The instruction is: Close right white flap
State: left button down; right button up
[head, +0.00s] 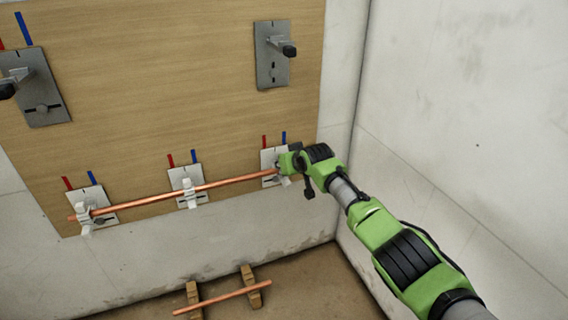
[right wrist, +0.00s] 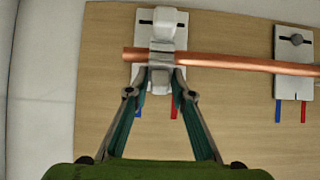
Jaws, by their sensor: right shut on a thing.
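A copper pipe (head: 180,196) lies across three white pipe clips on grey plates low on the wooden board. The right clip's white flap (right wrist: 162,76) is partly covered by my right gripper (head: 284,164). In the right wrist view my gripper's fingertips (right wrist: 161,73) are closed together on this white part, right at the pipe's edge. A light band of the clip crosses the pipe there, near the pipe's end. I cannot tell whether the flap is fully down. The middle clip (head: 189,195) and left clip (head: 83,220) hold the same pipe. My left gripper is not in view.
Two larger grey brackets, the upper right bracket (head: 272,55) and the upper left bracket (head: 35,88), stick out above. A second copper pipe (head: 222,298) rests on wooden blocks on the floor. A bare wall (head: 465,90) stands at the right.

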jog(key=o, duration=0.8)
jog(key=shift+f, duration=0.2)
jog(key=shift+o, duration=0.5)
jog(key=shift+r, duration=0.15)
jog(key=v, duration=1.2)
